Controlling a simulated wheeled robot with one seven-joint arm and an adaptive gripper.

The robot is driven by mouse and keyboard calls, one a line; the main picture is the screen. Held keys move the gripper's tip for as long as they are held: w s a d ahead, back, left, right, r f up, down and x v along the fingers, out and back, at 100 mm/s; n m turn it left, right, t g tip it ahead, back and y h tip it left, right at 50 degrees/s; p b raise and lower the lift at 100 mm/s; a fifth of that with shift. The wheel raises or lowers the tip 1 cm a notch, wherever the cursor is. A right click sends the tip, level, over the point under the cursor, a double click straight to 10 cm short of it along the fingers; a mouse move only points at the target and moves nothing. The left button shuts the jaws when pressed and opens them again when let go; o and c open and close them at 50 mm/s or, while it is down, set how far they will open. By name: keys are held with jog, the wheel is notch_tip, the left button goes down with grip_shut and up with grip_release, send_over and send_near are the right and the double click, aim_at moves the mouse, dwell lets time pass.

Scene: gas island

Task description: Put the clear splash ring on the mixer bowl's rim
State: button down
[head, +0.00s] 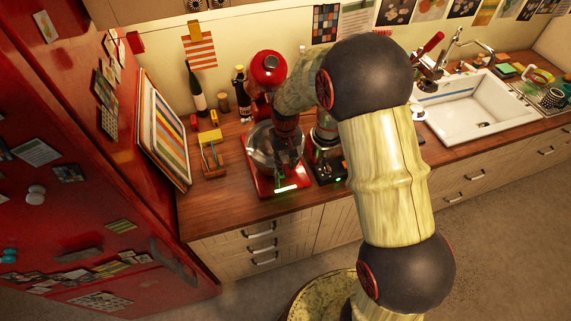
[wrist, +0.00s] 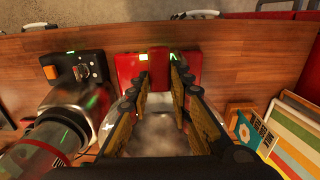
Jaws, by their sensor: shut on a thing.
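The red stand mixer has its rounded head (head: 268,69) at the back and its base (head: 291,183) at the counter's front; the base also shows in the wrist view (wrist: 129,69). The shiny mixer bowl (head: 260,156) stands on the base, partly hidden by my gripper. My gripper (head: 286,143) points down over the bowl. In the wrist view its two fingers (wrist: 159,78) stand a little apart over the bowl, shut on the clear splash ring. The ring is see-through and hard to tell from the bowl. Whether it touches the rim cannot be told.
A black appliance (head: 328,166) with a clear jar (wrist: 47,143) stands close beside the mixer. A yellow-brown wooden item (head: 211,153) and a striped board (head: 165,130) are on the other side. Bottles (head: 197,91) stand behind. The sink (head: 468,106) is at right.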

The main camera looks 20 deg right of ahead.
jog(key=c, duration=1.6)
grip_release()
jog(key=shift+o, duration=0.3)
notch_tip(320, 180, up, 12)
jog(key=s+f+t+b, duration=0.2)
jog(key=s+b, duration=0.8)
jog(key=s, duration=0.3)
jog(key=s+f+t+b, duration=0.2)
jog(key=s+t+b, duration=0.1)
jog(key=s+b, duration=0.8)
jog(key=shift+s+t, duration=0.3)
jog(key=shift+s, duration=0.9)
